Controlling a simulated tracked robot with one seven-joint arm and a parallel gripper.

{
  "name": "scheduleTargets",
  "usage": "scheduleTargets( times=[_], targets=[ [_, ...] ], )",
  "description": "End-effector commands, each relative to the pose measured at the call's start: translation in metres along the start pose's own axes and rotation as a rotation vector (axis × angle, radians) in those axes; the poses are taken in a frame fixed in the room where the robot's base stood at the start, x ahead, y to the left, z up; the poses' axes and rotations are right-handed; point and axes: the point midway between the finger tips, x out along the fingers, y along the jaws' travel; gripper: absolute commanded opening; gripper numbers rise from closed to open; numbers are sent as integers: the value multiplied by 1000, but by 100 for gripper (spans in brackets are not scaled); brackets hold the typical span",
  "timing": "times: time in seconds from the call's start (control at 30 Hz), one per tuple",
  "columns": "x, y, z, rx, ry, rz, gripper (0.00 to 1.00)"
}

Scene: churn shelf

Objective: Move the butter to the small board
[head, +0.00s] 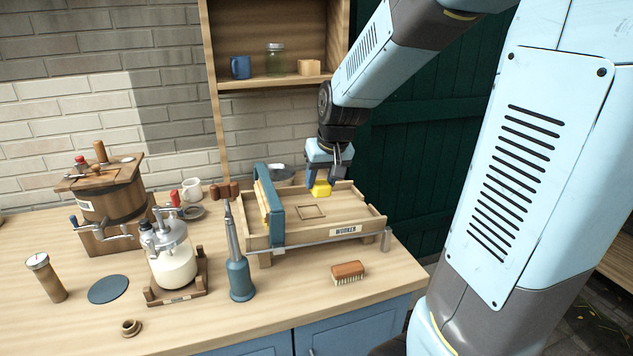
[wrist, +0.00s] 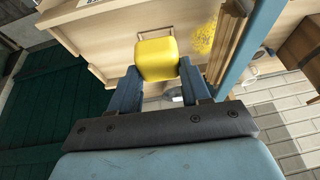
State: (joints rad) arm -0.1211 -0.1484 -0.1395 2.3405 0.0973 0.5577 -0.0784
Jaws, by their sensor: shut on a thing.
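The butter is a small yellow block (head: 321,189) above the wooden tray labelled WORKER (head: 346,230). My gripper (head: 323,181) is shut on it from above. In the wrist view the butter (wrist: 156,58) sits between the two blue fingertips (wrist: 161,74). A small square wooden outline (head: 311,212) lies on the tray floor, below and slightly left of the butter. I cannot tell for sure whether this is the small board. The gap between the butter and the tray is hard to judge.
A blue arched frame (head: 272,205) crosses the tray's left part. A rough yellow patch (wrist: 203,38) shows near it in the wrist view. A brush (head: 348,272), a blue-handled tool (head: 238,265) and a glass jar churn (head: 174,262) stand in front and left. A shelf (head: 270,83) hangs behind.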

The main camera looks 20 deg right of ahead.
Motion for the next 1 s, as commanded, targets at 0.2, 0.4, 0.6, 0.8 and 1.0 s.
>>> scheduleTargets(
  times=[0.2,0.4,0.6,0.8,1.0],
  targets=[
    [-25,-1,24,1,2,-1,12],
    [-39,-2,36,-1,1,0,12],
    [-44,-2,42,-1,0,0,12],
    [-44,-2,43,0,0,0,12],
    [-44,-3,43,-2,0,-1,12]
  ],
)
